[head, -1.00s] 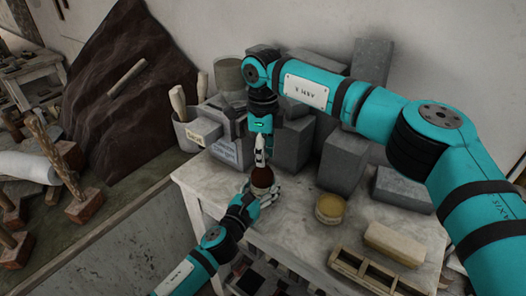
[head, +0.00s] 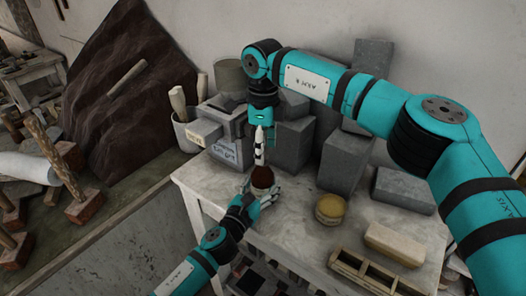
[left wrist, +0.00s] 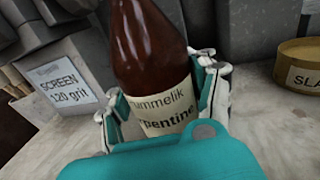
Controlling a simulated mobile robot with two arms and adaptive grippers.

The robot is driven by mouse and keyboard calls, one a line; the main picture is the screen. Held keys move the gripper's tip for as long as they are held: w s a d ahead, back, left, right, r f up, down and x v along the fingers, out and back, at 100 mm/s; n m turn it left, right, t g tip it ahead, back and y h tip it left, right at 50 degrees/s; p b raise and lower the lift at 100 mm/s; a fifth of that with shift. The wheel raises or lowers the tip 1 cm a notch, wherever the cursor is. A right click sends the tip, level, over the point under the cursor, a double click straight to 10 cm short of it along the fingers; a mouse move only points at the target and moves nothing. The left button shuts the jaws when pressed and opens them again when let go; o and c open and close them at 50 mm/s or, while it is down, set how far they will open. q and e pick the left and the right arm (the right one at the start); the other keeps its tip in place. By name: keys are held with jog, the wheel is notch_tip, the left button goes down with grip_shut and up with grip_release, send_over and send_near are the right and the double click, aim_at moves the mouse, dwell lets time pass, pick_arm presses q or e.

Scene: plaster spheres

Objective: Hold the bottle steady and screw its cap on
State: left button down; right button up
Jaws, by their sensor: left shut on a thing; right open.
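A brown bottle (head: 262,178) with a pale label stands upright near the front left of the worktop. It fills the middle of the left wrist view (left wrist: 150,50), with its neck and top cut off there. My left gripper (head: 262,196) is shut around the bottle's lower body; its white-and-teal fingers show on both sides of the label. My right gripper (head: 260,160) points down directly over the bottle, open, its fingertips close to the bottle's top. The cap cannot be made out; the right gripper's fingers cover the area of the bottle's neck.
A yellowish tin (head: 330,209) stands right of the bottle. A pale block (head: 394,243) and a wooden rack (head: 362,272) lie at the front right. Grey blocks (head: 345,160) crowd the back. A grey box with a label (head: 222,150) and a tool pot (head: 190,132) stand at the left.

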pick_arm(q)
jog(key=shift+f, duration=0.1)
pick_arm(e)
notch_tip(320, 180, up, 10)
jog(key=shift+r, duration=0.1)
pick_arm(q)
jog(key=shift+c, duration=1.1)
grip_release()
jog(key=v, duration=1.2)
